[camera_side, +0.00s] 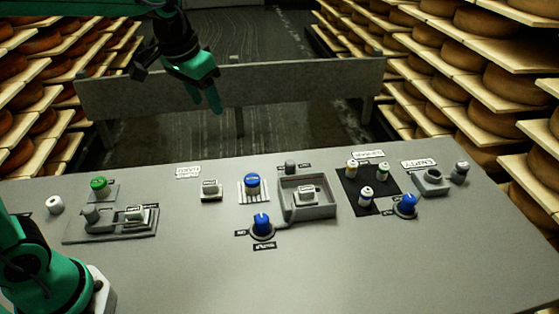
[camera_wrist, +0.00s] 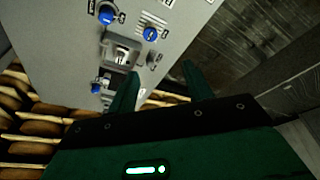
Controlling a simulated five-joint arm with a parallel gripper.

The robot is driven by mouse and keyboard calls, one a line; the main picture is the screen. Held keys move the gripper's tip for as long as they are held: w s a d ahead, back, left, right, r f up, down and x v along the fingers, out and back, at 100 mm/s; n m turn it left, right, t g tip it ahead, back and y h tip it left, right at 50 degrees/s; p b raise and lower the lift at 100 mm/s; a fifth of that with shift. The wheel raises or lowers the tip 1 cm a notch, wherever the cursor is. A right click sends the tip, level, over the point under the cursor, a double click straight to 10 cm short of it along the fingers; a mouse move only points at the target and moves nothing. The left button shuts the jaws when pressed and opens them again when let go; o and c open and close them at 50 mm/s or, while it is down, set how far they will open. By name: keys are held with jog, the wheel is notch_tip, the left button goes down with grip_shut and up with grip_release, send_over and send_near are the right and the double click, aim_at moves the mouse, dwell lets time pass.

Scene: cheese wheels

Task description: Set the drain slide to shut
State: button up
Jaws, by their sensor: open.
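No label is legible enough for me to tell which part is the drain slide. One candidate is the small grey knob (camera_side: 290,167) with a dark label on each side, behind the grey tray (camera_side: 332,211); the knob also shows in the wrist view (camera_wrist: 155,57). Another is the left fixture (camera_side: 80,237), a grey plate carrying a grey post and a pale block. My gripper (camera_side: 208,108) is open and empty, high above the far side of the panel, touching nothing. In the wrist view its two fingers (camera_wrist: 161,70) are spread apart, with the tray beyond them.
Blue knobs stand at the striped patch (camera_side: 252,182), in front of the tray (camera_side: 262,225) and at the right (camera_side: 407,204). Small jars stand on a black mat (camera_side: 350,188). A green knob (camera_side: 99,185) is at left. The panel's front is clear. Cheese shelves flank it.

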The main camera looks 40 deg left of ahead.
jog(key=w+d+f+g, duration=0.1)
jog(key=w+d+f, duration=0.15)
jog(key=w, duration=0.35)
jog(key=w+d+f+g, duration=0.1)
jog(key=w+f, duration=0.3)
jog(key=w, duration=0.1)
jog(key=m+g, duration=0.1)
send_over(291, 162)
jog(key=f, duration=1.1)
jog(key=shift+s+a, duration=0.15)
jog(key=shift+a, duration=0.1)
jog(key=shift+w+d+f, duration=0.2)
jog(key=shift+f, duration=0.2)
jog(key=shift+f, duration=3.9)
jog(key=shift+c, duration=0.2)
grip_shut()
